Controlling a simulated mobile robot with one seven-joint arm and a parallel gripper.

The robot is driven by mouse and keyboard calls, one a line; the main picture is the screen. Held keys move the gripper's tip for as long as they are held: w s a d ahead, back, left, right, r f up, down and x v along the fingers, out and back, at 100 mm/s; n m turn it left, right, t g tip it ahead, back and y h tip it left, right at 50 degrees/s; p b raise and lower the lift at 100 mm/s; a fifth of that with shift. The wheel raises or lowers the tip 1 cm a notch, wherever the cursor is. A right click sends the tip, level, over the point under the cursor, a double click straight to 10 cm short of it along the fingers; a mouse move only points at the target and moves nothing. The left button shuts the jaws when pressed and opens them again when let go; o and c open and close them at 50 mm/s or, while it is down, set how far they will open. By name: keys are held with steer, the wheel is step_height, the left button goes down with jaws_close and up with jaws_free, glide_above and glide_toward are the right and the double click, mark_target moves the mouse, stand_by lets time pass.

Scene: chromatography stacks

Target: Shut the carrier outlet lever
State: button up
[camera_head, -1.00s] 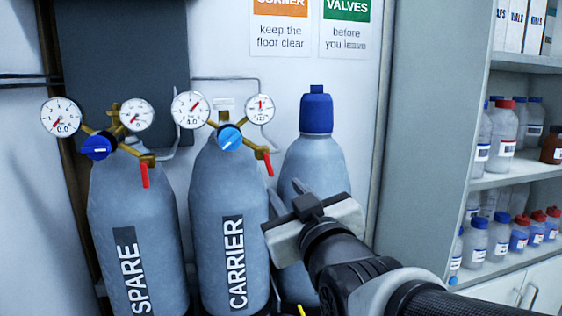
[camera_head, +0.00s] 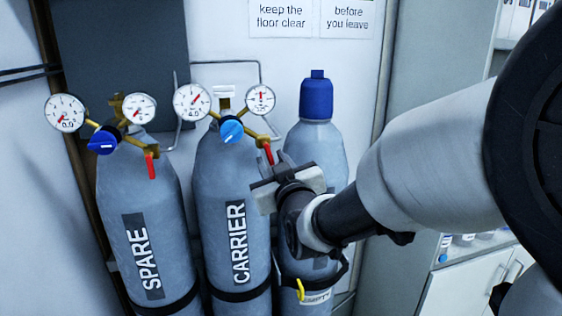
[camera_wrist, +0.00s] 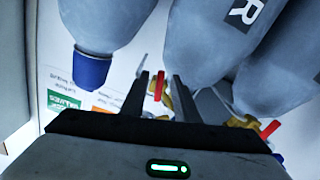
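The carrier outlet lever (camera_head: 268,153) is a small red handle hanging from the brass outlet at the right of the carrier regulator, above the grey cylinder marked CARRIER (camera_head: 222,180). My gripper (camera_head: 273,164) is just at the lever's lower end, in front of the cylinders. In the wrist view, my gripper (camera_wrist: 160,76) has its two dark fingers apart, with the red lever (camera_wrist: 159,85) showing in the gap between them. Whether either finger touches it cannot be told. The carrier regulator has a blue knob (camera_head: 231,131) and two white gauges.
The SPARE cylinder (camera_head: 140,215) at left has a similar red lever (camera_head: 150,165). A blue-capped cylinder (camera_head: 317,135) stands close at right, partly behind my gripper, with a yellow hook (camera_head: 300,289) in front. A wall is behind; a shelf cabinet (camera_head: 470,285) is at right.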

jaws_close()
steer(key=b, duration=0.2)
steer(key=shift+a+f+m+b, duration=0.1)
steer(key=shift+f+m+b, duration=0.25)
steer(key=shift+m+b, duration=0.05)
steer(key=b, duration=0.1)
steer(key=m+b, duration=0.2)
steer(key=shift+s+a+r, duration=0.1)
steer(key=shift+a+r, duration=0.15)
steer(key=shift+r, duration=0.05)
jaws_free()
steer(key=shift+s, duration=0.15)
